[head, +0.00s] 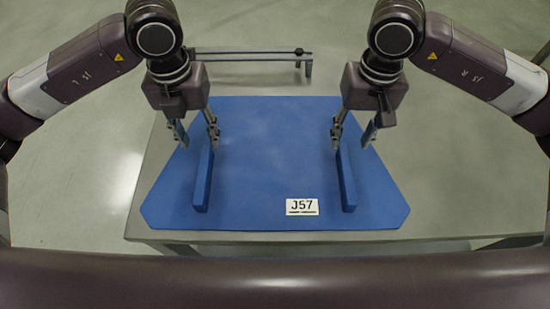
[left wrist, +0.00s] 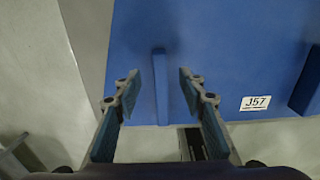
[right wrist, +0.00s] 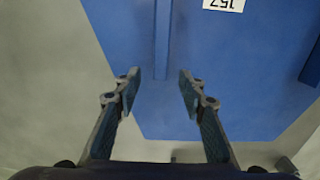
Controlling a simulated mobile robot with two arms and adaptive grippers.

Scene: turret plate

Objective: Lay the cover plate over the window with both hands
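A wide blue plate (head: 270,170), apparently the cover plate, lies flat on a grey bench, its two near corners cut off. Two blue upright ribs stand on it, a left rib (head: 203,182) and a right rib (head: 346,182). A white label reading J57 (head: 302,207) is near its front edge. My left gripper (head: 196,137) is open and empty over the left rib's far end; this rib (left wrist: 160,85) appears between its fingers. My right gripper (head: 352,138) is open and empty near the right rib's far end; it (right wrist: 162,40) also lies between the fingers. I cannot make out a window.
The grey bench (head: 150,190) shows around the plate. A grey bar (head: 245,55) on short legs stands beyond its far side. The pale floor around is clear.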

